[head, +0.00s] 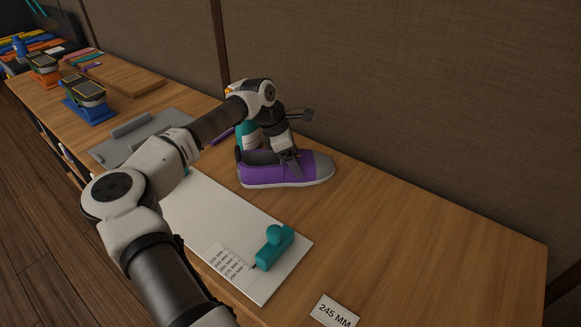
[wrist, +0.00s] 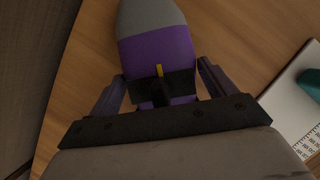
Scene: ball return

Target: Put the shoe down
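The purple shoe (head: 262,174) with a grey toe and a white sole is upright at the wooden table, toe to the right. I cannot tell whether its sole touches the wood. My gripper (head: 291,165) reaches down over its middle, one finger against the near side. The heel end is hidden there.
A "245 MM" card (head: 335,312) lies at the front. A teal bottle (head: 247,135) stands behind the shoe. The table to the right (head: 430,230) is clear.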

